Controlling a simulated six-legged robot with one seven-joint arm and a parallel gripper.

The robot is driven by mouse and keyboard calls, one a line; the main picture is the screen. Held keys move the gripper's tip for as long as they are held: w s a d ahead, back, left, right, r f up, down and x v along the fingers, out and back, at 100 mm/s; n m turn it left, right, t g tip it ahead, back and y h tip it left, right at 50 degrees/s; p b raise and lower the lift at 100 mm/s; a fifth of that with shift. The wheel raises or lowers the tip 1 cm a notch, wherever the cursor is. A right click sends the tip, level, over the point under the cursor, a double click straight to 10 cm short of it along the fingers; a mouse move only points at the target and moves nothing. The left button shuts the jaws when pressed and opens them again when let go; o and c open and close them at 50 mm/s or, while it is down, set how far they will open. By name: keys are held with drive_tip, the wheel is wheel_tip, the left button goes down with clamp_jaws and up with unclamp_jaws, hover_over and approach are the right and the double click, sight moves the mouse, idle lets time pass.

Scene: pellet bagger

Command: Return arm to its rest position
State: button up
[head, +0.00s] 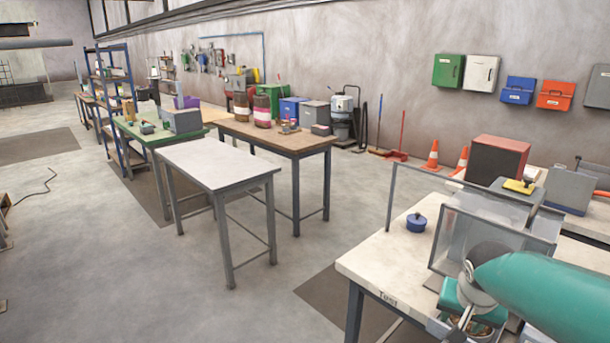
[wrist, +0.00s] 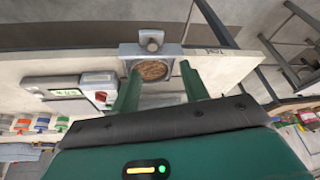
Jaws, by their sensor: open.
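My gripper (wrist: 160,72) is open and empty in the wrist view, its two green fingers spread apart. Between and beyond the fingertips is a round container of brown pellets (wrist: 152,69) in a grey holder. In the head view my teal arm reaches in from the right edge over the near bench. My gripper (head: 462,318) points down there, just above the pellet container, which is partly hidden. I cannot tell whether the fingers touch its rim.
The pale bench (head: 380,262) carries a clear-panelled frame (head: 480,238) close beside my arm and a blue lidded pot (head: 416,221). A scale-like device with a green display (wrist: 68,92) is left in the wrist view. A bare white table (head: 215,165) and open floor lie left.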

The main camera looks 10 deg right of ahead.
drive_tip(key=s+a+r+n, duration=0.1)
drive_tip(key=s+a+n, duration=0.1)
drive_tip(key=a, duration=0.4)
drive_tip(key=s+a+r+n+t+y, duration=0.1)
drive_tip(key=s+a+r+n, duration=0.1)
drive_tip(key=s+a, duration=0.3)
drive_tip(key=s+a+r+n+y, duration=0.1)
drive_tip(key=s+a+r+n, duration=0.1)
drive_tip(key=a, duration=0.7)
drive_tip(key=shift+s+n+t, duration=0.4)
drive_tip(key=shift+s+n, duration=0.1)
drive_tip(key=shift+s, duration=0.45)
drive_tip(key=shift+d, duration=0.1)
